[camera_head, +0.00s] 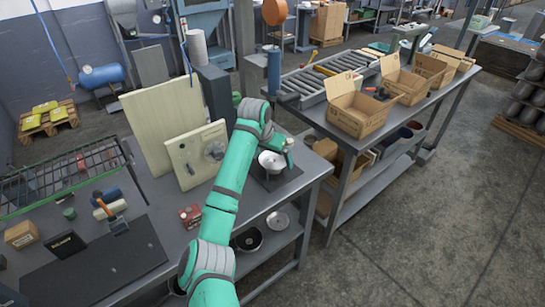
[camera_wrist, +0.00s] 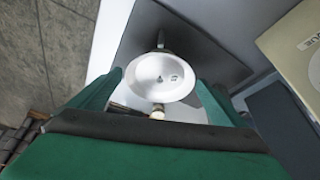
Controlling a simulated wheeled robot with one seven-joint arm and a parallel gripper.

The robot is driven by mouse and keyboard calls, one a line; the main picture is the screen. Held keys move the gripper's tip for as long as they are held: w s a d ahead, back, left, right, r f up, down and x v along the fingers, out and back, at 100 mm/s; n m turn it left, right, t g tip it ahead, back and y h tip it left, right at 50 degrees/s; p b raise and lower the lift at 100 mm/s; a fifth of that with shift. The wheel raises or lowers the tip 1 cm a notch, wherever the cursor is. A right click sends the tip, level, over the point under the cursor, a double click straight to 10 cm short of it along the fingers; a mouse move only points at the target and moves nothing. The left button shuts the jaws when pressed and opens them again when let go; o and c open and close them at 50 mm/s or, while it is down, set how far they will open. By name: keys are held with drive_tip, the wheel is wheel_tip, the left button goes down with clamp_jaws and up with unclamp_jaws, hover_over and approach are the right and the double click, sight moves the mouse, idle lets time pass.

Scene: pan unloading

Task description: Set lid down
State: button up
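A round shiny metal dish-like piece (camera_head: 271,162) sits over a dark mat at the near right end of the left bench. It also shows in the wrist view (camera_wrist: 160,75), with a dark handle-like part at its far edge and small marks in its middle. I cannot tell whether this is the lid or an open pan. My gripper (camera_head: 288,147) is close above its right side. In the wrist view, a small pale knob-like part lies at its near edge. The fingers are not clear enough to show a grip. Another round silver disc (camera_head: 278,220), lid-like, lies on the lower shelf.
A dark round pan (camera_head: 250,238) is on the lower shelf beside the disc. A pale upright panel (camera_head: 196,154) and a small red box (camera_head: 190,215) stand on the bench. Cardboard boxes (camera_head: 357,107) line the right bench. Open floor lies at the lower right.

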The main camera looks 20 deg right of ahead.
drive_tip(key=shift+r, duration=0.1)
drive_tip(key=v, duration=1.2)
